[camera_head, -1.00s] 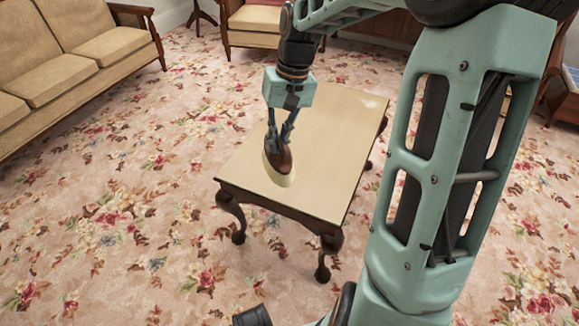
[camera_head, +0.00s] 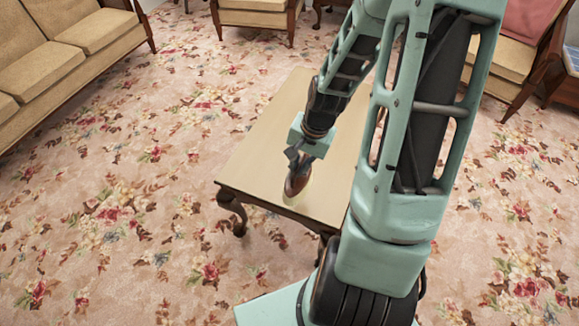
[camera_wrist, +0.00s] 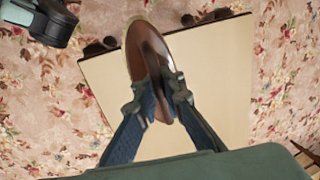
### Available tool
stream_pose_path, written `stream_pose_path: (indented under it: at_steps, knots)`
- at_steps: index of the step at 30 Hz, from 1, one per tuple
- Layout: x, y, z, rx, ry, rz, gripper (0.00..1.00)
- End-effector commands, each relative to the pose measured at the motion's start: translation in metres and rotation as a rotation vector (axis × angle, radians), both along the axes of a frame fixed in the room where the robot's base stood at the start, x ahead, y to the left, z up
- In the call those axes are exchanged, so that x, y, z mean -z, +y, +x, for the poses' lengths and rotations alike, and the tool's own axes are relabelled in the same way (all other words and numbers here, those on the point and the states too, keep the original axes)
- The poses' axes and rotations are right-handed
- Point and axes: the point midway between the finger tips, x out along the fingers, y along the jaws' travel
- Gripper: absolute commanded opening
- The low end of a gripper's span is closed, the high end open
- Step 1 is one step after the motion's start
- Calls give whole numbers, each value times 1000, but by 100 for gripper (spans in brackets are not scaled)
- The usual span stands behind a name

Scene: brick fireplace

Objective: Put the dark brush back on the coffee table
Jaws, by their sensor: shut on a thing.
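The dark brown brush (camera_head: 298,183) is in my gripper (camera_head: 298,165), over the near part of the coffee table (camera_head: 262,150). In the wrist view the brush (camera_wrist: 145,45) has a glossy brown back and a thin pale edge. My gripper (camera_wrist: 160,95) is shut on the brush, with one finger on either side. The brush's far end reaches past the edge of the pale tabletop (camera_wrist: 220,80) in that view. I cannot tell whether the brush touches the table. The bristle side is mostly hidden.
The tabletop is otherwise bare, with free room behind and left of the brush. A beige sofa (camera_head: 95,30) stands at the left, with an armchair (camera_head: 258,15) behind and another (camera_head: 505,55) at right. Flowered carpet (camera_head: 130,200) surrounds the table.

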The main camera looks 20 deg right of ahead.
Motion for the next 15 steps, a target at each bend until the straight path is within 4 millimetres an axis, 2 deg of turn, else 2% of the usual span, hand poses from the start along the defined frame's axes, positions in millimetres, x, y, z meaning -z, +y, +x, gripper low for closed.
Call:
stream_pose_path:
  at_steps: [2, 5, 15]
  knots:
    - [3, -2, 0, 20, 1, -1, 0]
    - [12, -5, 13, 26, -1, -1, 0]
    - [48, -18, 89, 24, -1, -1, 0]
